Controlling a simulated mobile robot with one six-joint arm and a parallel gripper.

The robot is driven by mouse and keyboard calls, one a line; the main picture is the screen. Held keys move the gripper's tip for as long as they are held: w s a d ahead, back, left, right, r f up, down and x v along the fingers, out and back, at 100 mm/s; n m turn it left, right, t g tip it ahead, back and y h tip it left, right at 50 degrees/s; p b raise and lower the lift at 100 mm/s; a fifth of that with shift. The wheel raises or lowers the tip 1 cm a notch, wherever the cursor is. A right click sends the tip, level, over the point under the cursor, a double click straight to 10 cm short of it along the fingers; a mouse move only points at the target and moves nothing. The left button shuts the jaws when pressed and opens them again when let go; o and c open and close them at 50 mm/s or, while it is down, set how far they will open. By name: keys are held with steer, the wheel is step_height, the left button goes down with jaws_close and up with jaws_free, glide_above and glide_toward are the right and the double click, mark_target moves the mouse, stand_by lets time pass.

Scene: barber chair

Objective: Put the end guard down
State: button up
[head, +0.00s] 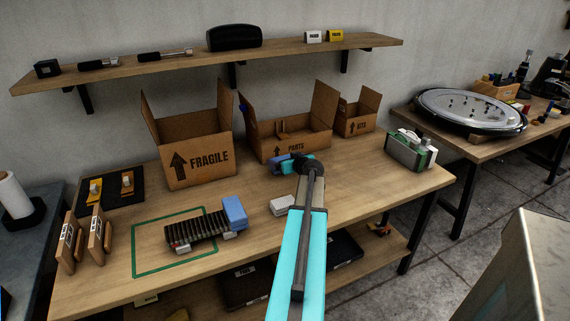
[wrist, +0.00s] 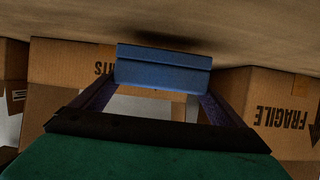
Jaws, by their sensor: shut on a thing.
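My gripper (head: 284,163) is over the middle of the workbench (head: 375,195), in front of the parts box. It is shut on a blue block, the end guard (wrist: 163,66). In the wrist view, the guard spans between the two fingertips, with a dark shadow on the wooden surface beside it. It looks close to the bench top, but I cannot tell whether it touches. In the head view the gripper and arm mostly hide it. A similar blue block (head: 235,212) sits at the right end of a dark ribbed row of plates (head: 197,228), in a green outline (head: 135,250).
Open boxes stand at the back: fragile (head: 200,165), parts (head: 297,147) and a smaller one (head: 356,122). A small white block (head: 282,205) lies left of my arm. A green and white device (head: 410,150) stands at right. The bench between arm and device is clear.

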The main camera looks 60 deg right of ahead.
steer(key=shift+f, duration=0.95)
steer(key=shift+f, duration=0.15)
steer(key=o, duration=0.7)
steer(key=shift+r, duration=0.25)
steer(key=shift+s+a, duration=0.25)
steer(key=shift+s, duration=0.05)
steer(key=shift+b+v, duration=0.8)
steer(key=shift+v, duration=4.85)
steer(key=shift+w+r, duration=0.1)
